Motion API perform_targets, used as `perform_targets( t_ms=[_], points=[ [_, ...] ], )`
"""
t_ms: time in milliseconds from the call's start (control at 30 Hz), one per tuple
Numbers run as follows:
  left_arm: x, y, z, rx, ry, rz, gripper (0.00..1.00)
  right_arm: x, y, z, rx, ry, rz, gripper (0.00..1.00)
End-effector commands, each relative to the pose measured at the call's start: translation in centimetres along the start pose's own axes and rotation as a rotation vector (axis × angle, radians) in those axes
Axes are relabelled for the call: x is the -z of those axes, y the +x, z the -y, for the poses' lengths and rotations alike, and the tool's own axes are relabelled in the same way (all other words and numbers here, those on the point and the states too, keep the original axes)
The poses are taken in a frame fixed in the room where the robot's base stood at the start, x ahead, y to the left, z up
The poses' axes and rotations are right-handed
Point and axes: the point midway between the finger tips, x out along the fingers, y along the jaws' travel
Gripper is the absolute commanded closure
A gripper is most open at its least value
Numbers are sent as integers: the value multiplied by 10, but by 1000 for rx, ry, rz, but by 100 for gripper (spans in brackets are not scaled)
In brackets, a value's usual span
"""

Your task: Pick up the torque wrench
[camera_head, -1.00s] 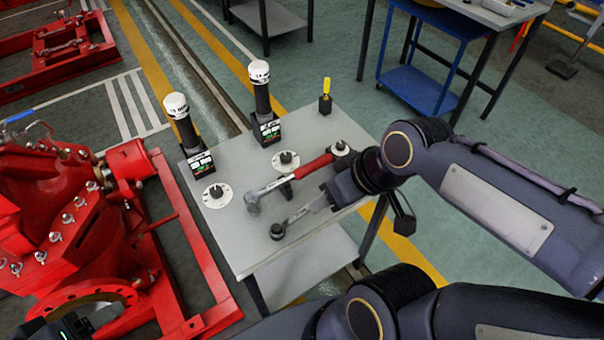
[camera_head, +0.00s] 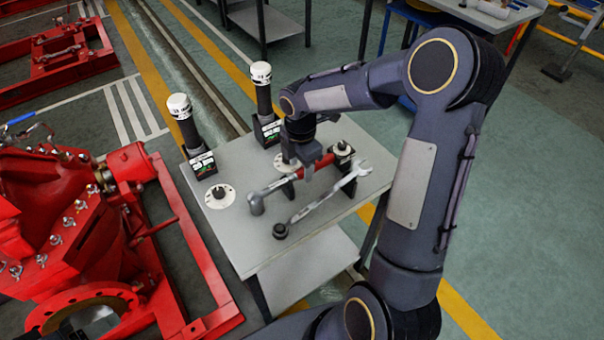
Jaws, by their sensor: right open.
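The red-handled tool with a silver shaft and head (camera_head: 274,187), which looks like the torque wrench, lies on the grey table (camera_head: 225,240). My right gripper (camera_head: 309,172) points down over its red handle with its fingers open. It hides part of the handle; whether the fingers touch it I cannot tell. A silver spanner (camera_head: 325,203) with an open jaw lies in front of the tool, with a dark round piece (camera_head: 280,231) at its near end. My left gripper is not in view.
Two white-capped dark cylinders (camera_head: 184,115) (camera_head: 262,88) stand on black bases along the table's back. A white disc with a dark knob (camera_head: 220,196) is at the table's left. A red pump frame (camera_head: 165,215) stands close on the left.

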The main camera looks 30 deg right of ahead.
Motion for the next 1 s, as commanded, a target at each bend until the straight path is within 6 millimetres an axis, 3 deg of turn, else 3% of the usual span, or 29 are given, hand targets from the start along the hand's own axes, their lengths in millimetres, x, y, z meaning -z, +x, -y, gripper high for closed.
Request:
perform_targets(
  t_ms=[300,600,1000],
  points=[
    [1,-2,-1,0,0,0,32,-4,44,1,3,3,-2,50],
    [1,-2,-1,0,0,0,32,-4,48,1,1,3,-1,50],
    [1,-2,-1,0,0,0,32,-4,48,1,1,3,-1,100]
  ],
)
